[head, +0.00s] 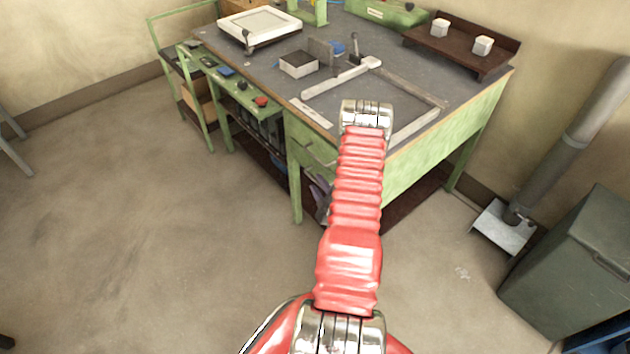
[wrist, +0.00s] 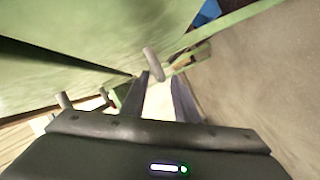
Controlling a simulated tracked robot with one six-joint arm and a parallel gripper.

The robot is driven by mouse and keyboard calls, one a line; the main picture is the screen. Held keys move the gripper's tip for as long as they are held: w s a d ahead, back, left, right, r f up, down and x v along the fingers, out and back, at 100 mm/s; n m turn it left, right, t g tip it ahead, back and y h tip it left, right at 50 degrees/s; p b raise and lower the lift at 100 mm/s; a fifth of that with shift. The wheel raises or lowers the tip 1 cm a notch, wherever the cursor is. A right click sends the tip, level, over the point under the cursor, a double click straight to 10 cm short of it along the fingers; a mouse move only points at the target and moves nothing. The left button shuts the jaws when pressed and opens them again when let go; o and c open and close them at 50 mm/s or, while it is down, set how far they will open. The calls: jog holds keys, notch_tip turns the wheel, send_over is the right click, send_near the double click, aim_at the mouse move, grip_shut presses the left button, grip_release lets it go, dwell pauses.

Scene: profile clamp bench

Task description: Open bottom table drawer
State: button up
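The green workbench (head: 440,150) has a dark top and stands at the upper middle of the head view. Green drawer fronts (head: 309,147) show on its near-left side, partly behind my red arm. The head view does not show clearly which drawer is the bottom one, and I see no drawer clearly pulled out there. My gripper (wrist: 160,84) is hidden in the head view. In the wrist view its two dark fingers are apart, with nothing visibly held between them. A grey rounded handle (wrist: 152,63) lies just beyond the fingertips, close to a green panel (wrist: 60,55); contact cannot be told.
A lower green ledge with small tools (head: 228,85) adjoins the bench's left side. A metal frame (head: 420,122) and a grey box (head: 299,64) lie on top. A grey-green cabinet (head: 575,270) stands at right. Bare floor (head: 130,220) lies open at left.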

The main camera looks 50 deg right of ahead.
aim_at(315, 181)
jog(key=shift+x, duration=1.7)
jog(key=shift+c, duration=0.5)
grip_shut()
